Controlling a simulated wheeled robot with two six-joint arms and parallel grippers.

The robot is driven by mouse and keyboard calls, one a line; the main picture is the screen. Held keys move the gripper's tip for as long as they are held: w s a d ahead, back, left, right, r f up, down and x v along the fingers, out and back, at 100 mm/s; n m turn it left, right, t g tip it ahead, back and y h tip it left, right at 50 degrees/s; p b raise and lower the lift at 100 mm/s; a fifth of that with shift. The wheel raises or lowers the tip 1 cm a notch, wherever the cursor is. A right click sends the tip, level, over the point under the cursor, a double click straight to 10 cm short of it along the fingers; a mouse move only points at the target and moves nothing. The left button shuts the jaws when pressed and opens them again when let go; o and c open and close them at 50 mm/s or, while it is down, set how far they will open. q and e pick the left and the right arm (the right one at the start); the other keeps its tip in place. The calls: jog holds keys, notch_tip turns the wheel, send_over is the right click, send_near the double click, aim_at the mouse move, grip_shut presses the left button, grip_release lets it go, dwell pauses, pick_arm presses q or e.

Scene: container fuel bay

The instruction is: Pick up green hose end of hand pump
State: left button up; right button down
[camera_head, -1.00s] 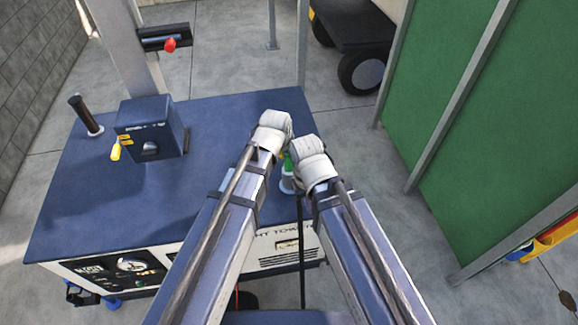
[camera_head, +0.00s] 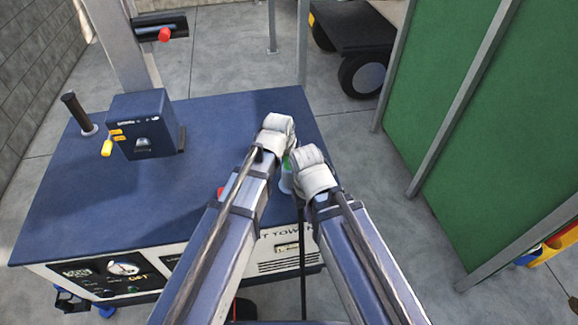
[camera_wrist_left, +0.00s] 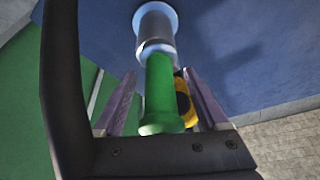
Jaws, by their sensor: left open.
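The green hose end (camera_wrist_left: 159,95) is a green cylinder with a flared rim, joined to a pale metal cylinder (camera_wrist_left: 156,30). In the left wrist view it lies between the two jaws of my open left gripper (camera_wrist_left: 160,75), with no clear grip on it. In the head view only a small bit of green (camera_head: 287,163) shows between my two wrists, above the right front part of the blue-topped cabinet (camera_head: 200,160). My right gripper (camera_head: 312,172) is just right of it; its jaws are hidden by the wrist. The pump body is not clearly visible.
A blue box (camera_head: 143,122) with a yellow lever, a dark handle (camera_head: 78,112) and a grey mast stand on the cabinet's left side. A green panel wall (camera_head: 470,130) stands at right. A yellow-black piece (camera_wrist_left: 183,98) is beside the hose end.

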pick_arm(q)
jog(key=shift+c, duration=0.2)
grip_shut()
dwell(0.3)
